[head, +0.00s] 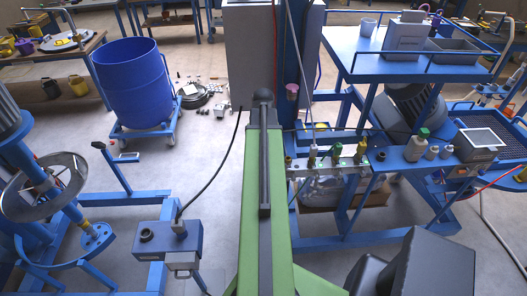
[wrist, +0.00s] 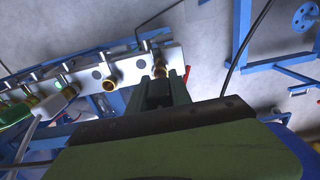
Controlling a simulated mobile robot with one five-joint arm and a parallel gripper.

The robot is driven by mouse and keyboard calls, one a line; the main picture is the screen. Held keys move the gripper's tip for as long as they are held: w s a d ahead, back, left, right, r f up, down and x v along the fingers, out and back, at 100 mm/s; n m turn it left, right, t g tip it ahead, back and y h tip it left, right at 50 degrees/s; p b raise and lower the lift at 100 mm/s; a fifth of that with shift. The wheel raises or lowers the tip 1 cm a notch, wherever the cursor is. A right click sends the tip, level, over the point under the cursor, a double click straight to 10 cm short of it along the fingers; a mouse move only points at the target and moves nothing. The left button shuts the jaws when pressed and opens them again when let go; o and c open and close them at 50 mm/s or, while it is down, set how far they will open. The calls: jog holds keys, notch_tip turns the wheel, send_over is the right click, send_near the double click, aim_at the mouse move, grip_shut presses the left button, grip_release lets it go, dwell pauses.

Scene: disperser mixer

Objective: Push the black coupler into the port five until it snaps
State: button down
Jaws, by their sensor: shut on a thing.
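In the wrist view my gripper (wrist: 159,88) is shut on the black coupler (wrist: 158,94), which sits dark between the fingers. The pale port rail (wrist: 92,78) runs across just beyond it, with a row of brass ports. One brass port (wrist: 159,69) lies straight beyond the coupler; whether they touch or are apart I cannot tell. Another open brass port (wrist: 109,84) is to its left. I cannot read the port numbers. In the head view the rail (head: 318,170) shows right of my green arm, with several couplers on it; my gripper is hidden there.
A green coupler (wrist: 12,115) and a pale hose (wrist: 30,138) lie left in the wrist view. A black hose (head: 215,178) curves down to a blue box (head: 185,240) in the head view. A blue frame cart (head: 385,48) stands right, a blue drum (head: 133,85) left.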

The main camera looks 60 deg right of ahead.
jog(key=shift+f+b, duration=1.7)
jog(key=shift+f, duration=0.05)
jog(key=c, duration=1.1)
grip_release()
jog(key=shift+r, duration=0.15)
notch_tip(320, 180, up, 17)
jog(key=p, duration=1.7)
jog(key=shift+r+p, duration=0.2)
jog(key=shift+p, duration=0.15)
jog(key=shift+f, duration=0.1)
